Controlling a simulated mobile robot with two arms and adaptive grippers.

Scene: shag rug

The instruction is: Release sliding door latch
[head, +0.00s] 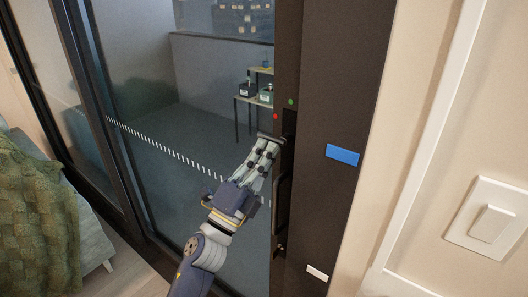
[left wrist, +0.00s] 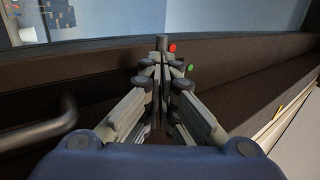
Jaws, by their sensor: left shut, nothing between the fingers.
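The sliding door has a large glass pane (head: 135,85) in a dark frame. A small dark latch piece (head: 266,136) sits on the door's edge, just below a red dot (head: 275,116) and a green dot (head: 291,101). My left gripper (head: 268,146) is shut and empty, its fingertips at the latch. In the left wrist view the latch (left wrist: 162,42) stands just beyond the closed fingertips (left wrist: 165,64); I cannot tell whether they touch it. A dark bar handle (head: 279,205) is below the latch, and it also shows in the left wrist view (left wrist: 38,133). My right gripper is not in view.
The dark post (head: 340,95) right of the door carries a blue label (head: 342,155) and a white label (head: 317,273). A light switch (head: 492,222) is on the right wall. A bed with a green knitted blanket (head: 38,205) is at the left. Shelves stand behind the glass.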

